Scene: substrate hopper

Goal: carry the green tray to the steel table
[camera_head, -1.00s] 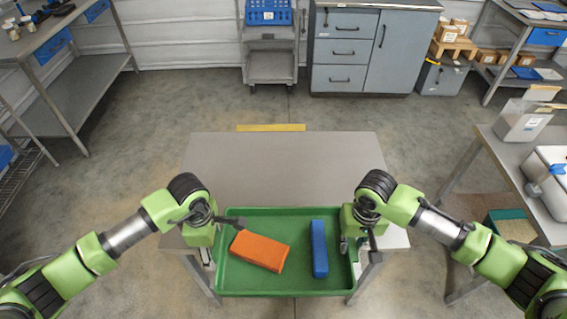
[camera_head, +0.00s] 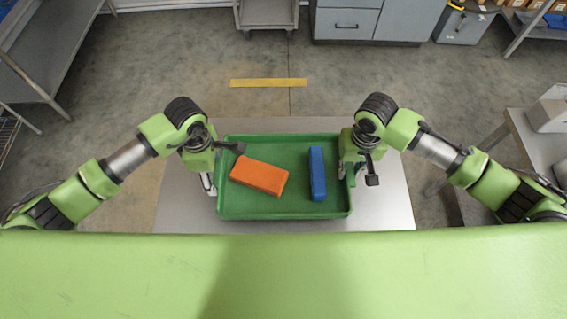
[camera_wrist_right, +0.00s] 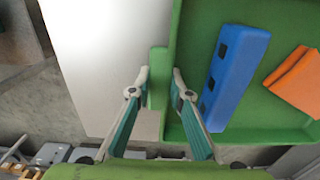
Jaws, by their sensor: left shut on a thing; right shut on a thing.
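The green tray (camera_head: 280,208) is over the steel table (camera_head: 390,208) in the head view, and whether it touches the top I cannot tell. An orange block (camera_head: 258,177) lies in its left half, and a blue block (camera_head: 317,174) lies near its right side. My left gripper (camera_head: 211,184) is shut on the tray's left side. My right gripper (camera_head: 350,173) is shut on its right side. In the right wrist view, the fingers (camera_wrist_right: 160,76) close on a green grip on the tray's edge.
Bare tabletop shows on both sides of the tray. A yellow floor strip (camera_head: 268,83) lies beyond the table. A shelf unit (camera_head: 50,50) stands at the left, a grey cabinet (camera_head: 345,22) at the back, and another table (camera_head: 545,148) at the right.

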